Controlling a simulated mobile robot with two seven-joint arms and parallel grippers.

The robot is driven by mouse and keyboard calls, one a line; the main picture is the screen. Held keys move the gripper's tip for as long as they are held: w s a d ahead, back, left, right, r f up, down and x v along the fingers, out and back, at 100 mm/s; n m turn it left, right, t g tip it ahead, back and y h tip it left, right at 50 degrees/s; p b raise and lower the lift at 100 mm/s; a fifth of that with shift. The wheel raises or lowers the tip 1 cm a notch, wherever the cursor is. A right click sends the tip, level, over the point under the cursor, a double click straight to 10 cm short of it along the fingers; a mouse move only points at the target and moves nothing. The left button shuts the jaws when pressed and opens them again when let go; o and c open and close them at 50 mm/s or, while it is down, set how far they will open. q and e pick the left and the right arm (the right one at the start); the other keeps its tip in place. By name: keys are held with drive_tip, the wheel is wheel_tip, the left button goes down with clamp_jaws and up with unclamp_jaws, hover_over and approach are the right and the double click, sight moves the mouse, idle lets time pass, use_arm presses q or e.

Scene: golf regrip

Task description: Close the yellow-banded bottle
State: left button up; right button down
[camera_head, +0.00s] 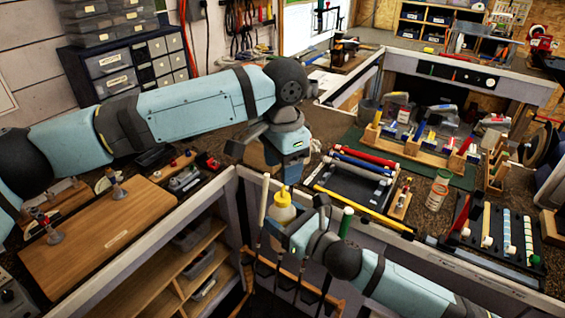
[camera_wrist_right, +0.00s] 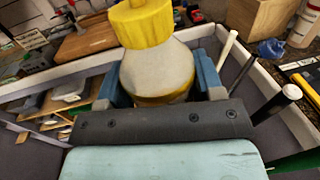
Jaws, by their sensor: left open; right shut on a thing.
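The yellow-banded bottle (camera_wrist_right: 155,72) has a pale body, with a yellow band low on it. In the right wrist view a yellow cap (camera_wrist_right: 145,25) is at its top; I cannot tell whether it is seated. The bottle also shows in the head view (camera_head: 281,214), above the opening in the bench. My right gripper (camera_wrist_right: 158,88) is shut on the bottle's body, one blue finger on each side. My left gripper (camera_head: 290,176) points down just above the bottle top. It is open, with its fingertips partly hidden in the head view.
Golf clubs with white and green grips (camera_head: 346,221) stand beside the bottle in the opening. A black tray with coloured grips (camera_head: 360,178) lies on the bench to the right. A wooden board (camera_head: 100,235) lies on the left bench.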

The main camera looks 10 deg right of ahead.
sight(283, 197)
use_arm(q)
drive_tip(key=shift+r+n, duration=0.1)
drive_tip(key=shift+n, duration=0.4)
drive_tip(key=shift+f, duration=4.05)
drive_tip(key=c, duration=0.9)
drive_tip(key=shift+c, duration=0.2)
drive_tip(key=o, duration=1.1)
